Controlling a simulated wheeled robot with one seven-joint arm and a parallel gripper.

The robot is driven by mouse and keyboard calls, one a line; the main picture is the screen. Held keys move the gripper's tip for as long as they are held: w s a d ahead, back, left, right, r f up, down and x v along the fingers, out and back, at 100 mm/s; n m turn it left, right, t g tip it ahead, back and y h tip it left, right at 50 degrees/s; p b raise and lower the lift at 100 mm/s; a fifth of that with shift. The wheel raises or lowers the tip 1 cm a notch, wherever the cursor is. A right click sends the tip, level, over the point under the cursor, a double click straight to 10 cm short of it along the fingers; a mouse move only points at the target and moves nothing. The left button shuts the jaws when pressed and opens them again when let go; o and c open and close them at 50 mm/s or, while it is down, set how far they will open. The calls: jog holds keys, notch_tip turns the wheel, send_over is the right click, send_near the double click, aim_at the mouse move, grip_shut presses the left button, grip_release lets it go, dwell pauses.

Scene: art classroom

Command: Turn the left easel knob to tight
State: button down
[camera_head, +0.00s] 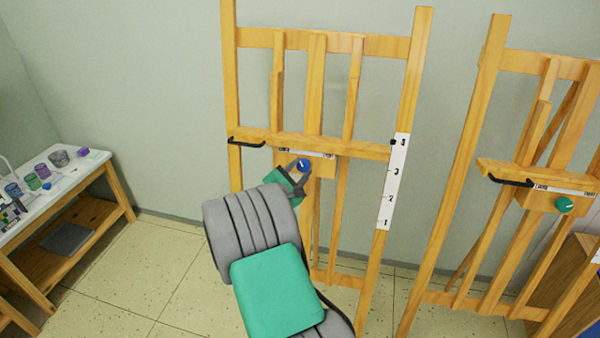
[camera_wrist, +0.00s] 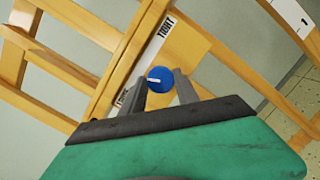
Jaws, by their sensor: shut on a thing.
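The left easel (camera_head: 322,44) is a wooden frame against the wall. Its blue knob (camera_head: 303,165) sits on the block under the cross rail. The blue knob also shows in the wrist view (camera_wrist: 160,79), with a white pointer line on its face. A white label strip (camera_wrist: 166,49) beside it reads TIGHT at its upper end; the lower word is partly hidden. The white line points left in the wrist view, not straight at TIGHT. My gripper (camera_head: 297,178) is shut on the blue knob, one finger on each side, as the wrist view shows (camera_wrist: 160,92).
A second easel (camera_head: 497,60) with a green knob (camera_head: 564,204) stands at the right. A white-topped table (camera_head: 75,172) with paint cups is at the left. A black hook (camera_head: 246,142) juts from the left easel's rail. Tiled floor (camera_head: 150,270) is open between table and easel.

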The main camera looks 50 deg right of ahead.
jog(key=m+b, duration=0.1)
jog(key=m, duration=0.3)
jog(key=shift+m+y, duration=0.4)
jog(key=m+b, duration=0.1)
jog(key=m, duration=0.2)
jog(key=shift+m+g+y, duration=0.3)
jog(key=m+y+b, duration=0.1)
jog(key=m+b, duration=0.2)
jog(key=m, duration=0.2)
jog(key=shift+s+d+r+m+t+y+b, duration=0.15)
jog(key=shift+m+t+b, duration=0.1)
jog(key=shift+m+b, duration=0.4)
jog(key=shift+w+a+m+t+y+b, duration=0.15)
jog(key=shift+m+t+b, duration=0.1)
jog(key=shift+m+b, duration=0.35)
jog(key=shift+s+d+r, duration=0.1)
jog(key=c, duration=0.9)
grip_release()
